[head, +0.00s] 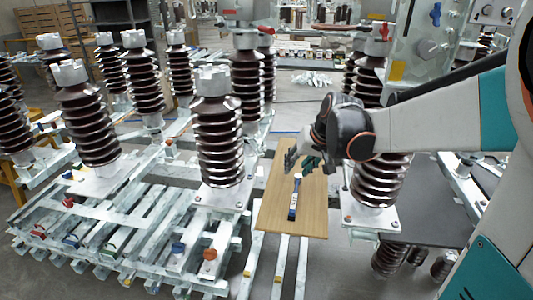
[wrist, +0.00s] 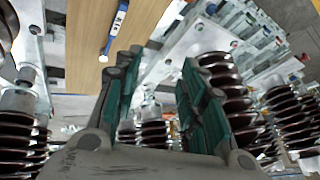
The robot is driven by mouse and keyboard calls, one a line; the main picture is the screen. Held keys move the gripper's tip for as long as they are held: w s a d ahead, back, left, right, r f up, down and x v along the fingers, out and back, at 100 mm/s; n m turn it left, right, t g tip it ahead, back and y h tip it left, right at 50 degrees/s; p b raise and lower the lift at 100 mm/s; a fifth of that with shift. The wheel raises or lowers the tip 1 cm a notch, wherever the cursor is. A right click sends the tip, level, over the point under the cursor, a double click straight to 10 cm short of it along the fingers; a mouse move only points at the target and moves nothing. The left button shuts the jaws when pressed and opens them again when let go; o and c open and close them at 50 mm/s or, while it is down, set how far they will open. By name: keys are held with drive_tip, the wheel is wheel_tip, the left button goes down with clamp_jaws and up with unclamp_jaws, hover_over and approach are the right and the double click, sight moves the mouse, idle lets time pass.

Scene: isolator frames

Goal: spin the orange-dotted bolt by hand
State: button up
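An orange-capped bolt (head: 209,254) stands upright on the front edge of the pale metal frame at lower centre in the head view. It looks like the orange-dotted one, though smaller red and orange marks show elsewhere. My gripper (head: 300,160) is above the wooden board, up and to the right of this bolt and well apart from it. In the wrist view my gripper (wrist: 158,75) has its two green-padded fingers spread, with nothing between them. I cannot make out the orange bolt in the wrist view.
A blue-handled tool (head: 294,198) lies on the wooden board (head: 312,215). A blue-capped bolt (head: 178,249) stands left of the orange one. Tall brown ribbed insulators (head: 218,140) rise behind the bolts and around my arm. Another insulator (head: 380,180) stands below my wrist.

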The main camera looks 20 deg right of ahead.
drive_tip(key=w+a+r, duration=0.1)
drive_tip(key=a+r, duration=0.1)
drive_tip(key=a, duration=0.3)
drive_tip(key=shift+a+r+y, duration=0.3)
